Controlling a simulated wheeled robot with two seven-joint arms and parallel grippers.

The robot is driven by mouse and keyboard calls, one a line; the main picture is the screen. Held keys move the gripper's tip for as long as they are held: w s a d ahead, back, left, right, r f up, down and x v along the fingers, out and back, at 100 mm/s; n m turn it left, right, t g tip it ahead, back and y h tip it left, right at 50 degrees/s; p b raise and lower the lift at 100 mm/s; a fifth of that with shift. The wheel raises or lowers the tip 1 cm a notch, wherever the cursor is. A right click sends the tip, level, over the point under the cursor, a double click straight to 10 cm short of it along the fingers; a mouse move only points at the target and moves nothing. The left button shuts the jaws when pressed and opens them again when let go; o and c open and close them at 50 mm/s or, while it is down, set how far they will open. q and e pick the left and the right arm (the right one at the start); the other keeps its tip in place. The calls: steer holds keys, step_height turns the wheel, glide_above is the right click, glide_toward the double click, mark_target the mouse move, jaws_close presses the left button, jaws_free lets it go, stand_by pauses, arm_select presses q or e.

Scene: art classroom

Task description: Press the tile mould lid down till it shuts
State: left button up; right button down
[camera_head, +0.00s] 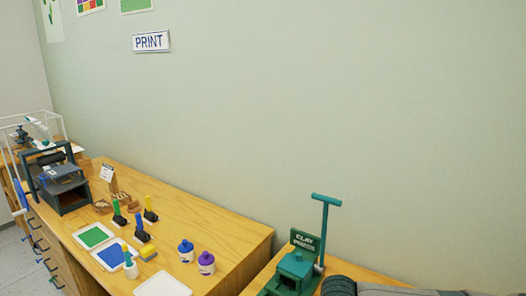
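A green clay press (294,272) with a tall T-shaped handle (325,222) stands on a wooden bench at the bottom right; its sign reads "CLAY PRESS". Its lower part is cut off by the picture's bottom edge. I cannot pick out a tile mould or its lid for certain, so I cannot tell whether the lid is open or shut. Neither of my grippers can be made out in the head view.
A wooden table (215,224) holds a dark press (62,184), green and blue sheets (94,236), several stamps or rollers, and two ink jars (206,263). A dark cylinder (338,286) shows at the bottom right. A gap separates table and bench.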

steer(key=shift+f+p, duration=0.3)
steer(key=shift+p, duration=0.5)
stand_by(1.2)
steer(key=shift+r, duration=0.1)
stand_by(0.6)
step_height(320, 180, up, 9)
steer(key=p, duration=0.9)
stand_by(0.3)
